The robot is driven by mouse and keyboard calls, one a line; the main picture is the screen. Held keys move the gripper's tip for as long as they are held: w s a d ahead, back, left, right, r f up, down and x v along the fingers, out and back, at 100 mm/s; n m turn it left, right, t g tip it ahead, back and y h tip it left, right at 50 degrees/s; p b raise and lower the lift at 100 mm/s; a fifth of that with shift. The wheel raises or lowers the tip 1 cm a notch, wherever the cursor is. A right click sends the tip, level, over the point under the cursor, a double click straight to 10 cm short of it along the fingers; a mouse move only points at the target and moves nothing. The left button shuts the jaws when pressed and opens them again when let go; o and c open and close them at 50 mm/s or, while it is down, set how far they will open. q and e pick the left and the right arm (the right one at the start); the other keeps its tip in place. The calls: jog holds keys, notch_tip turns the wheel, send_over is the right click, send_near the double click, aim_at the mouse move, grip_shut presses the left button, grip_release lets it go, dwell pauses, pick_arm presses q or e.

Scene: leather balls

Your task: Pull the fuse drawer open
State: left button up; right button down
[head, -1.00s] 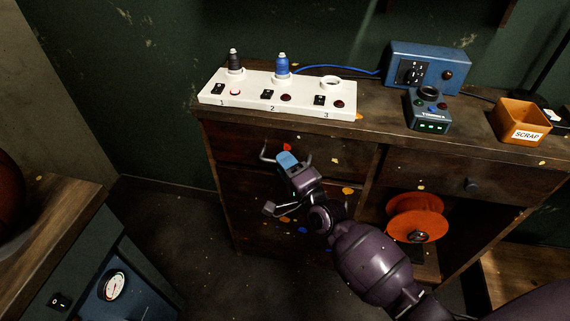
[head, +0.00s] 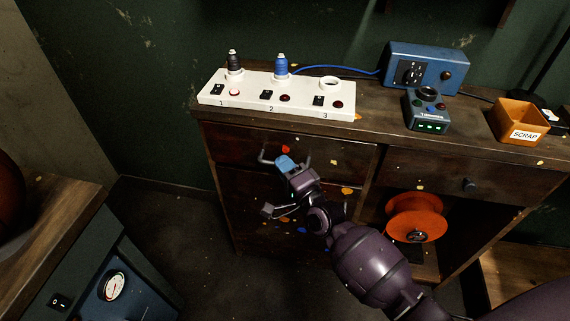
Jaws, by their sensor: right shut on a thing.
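The fuse drawer (head: 235,145) is the dark wooden upper left drawer of the cabinet, below the white socket strip. Its metal bar handle (head: 264,157) sticks out from the front, and its middle is hidden by my gripper. My right gripper (head: 285,163), with blue fingertips, is shut on the handle; its arm comes in from the lower right. The drawer looks closed or nearly so; I cannot tell whether a small gap shows at its top edge. My left gripper is not in view.
On the cabinet top stand the white strip (head: 250,99) with black and blue plugs, a blue box (head: 427,66), a small tester (head: 428,122) and an orange scrap bin (head: 518,122). An orange reel (head: 415,214) sits in the open bay. A workbench (head: 60,215) is at left.

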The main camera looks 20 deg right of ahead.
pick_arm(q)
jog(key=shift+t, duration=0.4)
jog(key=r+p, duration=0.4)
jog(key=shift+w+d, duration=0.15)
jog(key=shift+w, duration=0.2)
pick_arm(e)
jog(key=s+a, duration=1)
jog(key=s, duration=0.4)
jog(key=shift+s, duration=0.4)
jog(key=c, duration=1.2)
grip_release()
jog(key=shift+o, duration=0.2)
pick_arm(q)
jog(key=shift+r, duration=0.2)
pick_arm(e)
jog(key=v, duration=1)
jog(key=shift+s, duration=0.4)
jog(key=shift+d, duration=0.1)
